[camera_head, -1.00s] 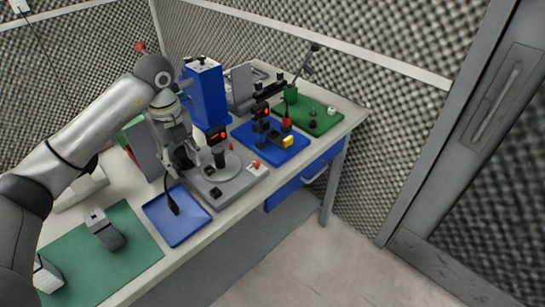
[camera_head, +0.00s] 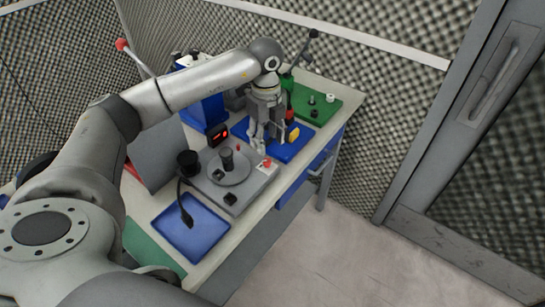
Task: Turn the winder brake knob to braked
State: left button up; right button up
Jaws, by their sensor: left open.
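The grey winder base (camera_head: 210,184) stands on the bench with a round disc (camera_head: 232,172) and a black spindle (camera_head: 227,158) on it. A red knob (camera_head: 267,163) sits on a pale plate at its right corner. Black controls (camera_head: 230,199) are on its front edge. I cannot tell for sure which one is the brake knob, or its setting. My left gripper (camera_head: 261,146) points down just behind the red knob, close to it. Its fingers look apart and empty; contact with the knob cannot be made out. My right gripper is not in view.
A blue tray (camera_head: 192,238) with a black cable end lies in front of the winder. Behind my gripper are a blue mat (camera_head: 296,152) with a yellow part (camera_head: 293,134) and a green mat (camera_head: 322,104). Open floor lies right of the bench.

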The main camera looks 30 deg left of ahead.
aim_at(267, 160)
pick_arm(q)
notch_tip(267, 160, down, 8)
jog(key=shift+a+r+p, duration=0.1)
jog(key=shift+r+p, duration=0.15)
jog(key=shift+p, duration=0.5)
jog(key=shift+f, duration=0.65)
grip_shut()
